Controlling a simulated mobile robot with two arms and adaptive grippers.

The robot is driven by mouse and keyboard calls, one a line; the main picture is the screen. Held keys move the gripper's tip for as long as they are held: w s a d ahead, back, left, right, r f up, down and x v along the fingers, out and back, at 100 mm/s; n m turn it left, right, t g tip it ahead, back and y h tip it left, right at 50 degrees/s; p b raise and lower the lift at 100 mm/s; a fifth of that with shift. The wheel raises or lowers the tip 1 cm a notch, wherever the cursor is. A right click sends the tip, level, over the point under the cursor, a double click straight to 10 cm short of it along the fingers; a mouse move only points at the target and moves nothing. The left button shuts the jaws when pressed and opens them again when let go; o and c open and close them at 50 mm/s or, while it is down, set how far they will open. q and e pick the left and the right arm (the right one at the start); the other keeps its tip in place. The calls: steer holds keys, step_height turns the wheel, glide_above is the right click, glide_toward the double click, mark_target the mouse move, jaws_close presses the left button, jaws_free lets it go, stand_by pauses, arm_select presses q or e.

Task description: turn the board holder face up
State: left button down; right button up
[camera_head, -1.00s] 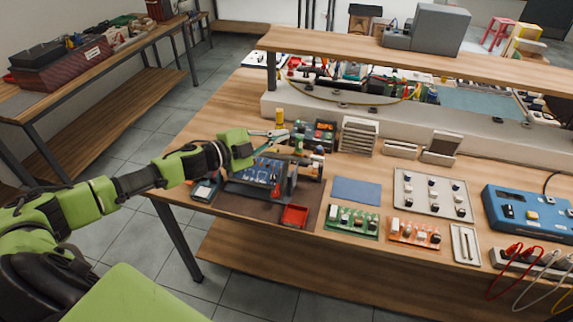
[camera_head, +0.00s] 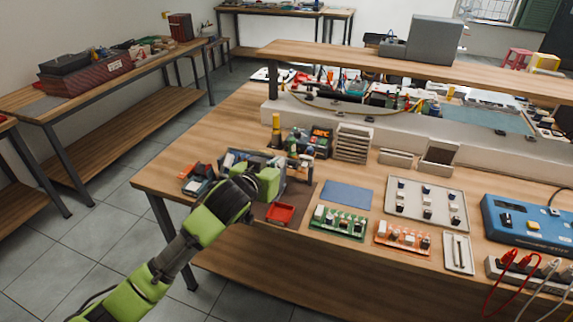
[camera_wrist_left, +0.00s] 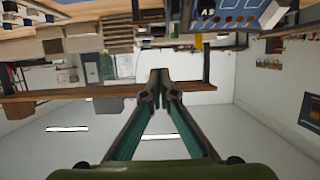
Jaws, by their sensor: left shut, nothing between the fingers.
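The board holder (camera_head: 233,157) stands on the dark mat near the left end of the workbench. My left gripper (camera_head: 264,180) is in front of it and hides most of it in the head view, so which way its face points cannot be told. In the left wrist view the left gripper's fingers (camera_wrist_left: 160,84) are closed together with nothing between them. Whether they touch the holder cannot be told. A blue board-like panel (camera_wrist_left: 238,14) shows at the top right there; I cannot tell whether it belongs to the holder. My right gripper is not in view.
A small meter (camera_head: 198,184) stands left of the holder. A blue pad (camera_head: 347,194), green board (camera_head: 338,221) and orange board (camera_head: 402,236) lie to the right. A slotted rack (camera_head: 353,143) stands behind.

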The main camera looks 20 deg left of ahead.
arm_select(q)
steer(key=w+f+p, duration=0.1)
steer(key=w+f, duration=0.5)
steer(key=w, duration=0.3)
steer(key=shift+d, duration=0.25)
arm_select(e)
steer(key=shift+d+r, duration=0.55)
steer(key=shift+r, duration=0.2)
arm_select(q)
steer(key=shift+f, duration=0.1)
steer(key=shift+p, duration=0.35)
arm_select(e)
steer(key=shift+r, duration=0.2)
arm_select(q)
steer(key=shift+w+g+p, duration=0.15)
steer(key=shift+g+p, duration=0.15)
steer(key=shift+p, duration=0.35)
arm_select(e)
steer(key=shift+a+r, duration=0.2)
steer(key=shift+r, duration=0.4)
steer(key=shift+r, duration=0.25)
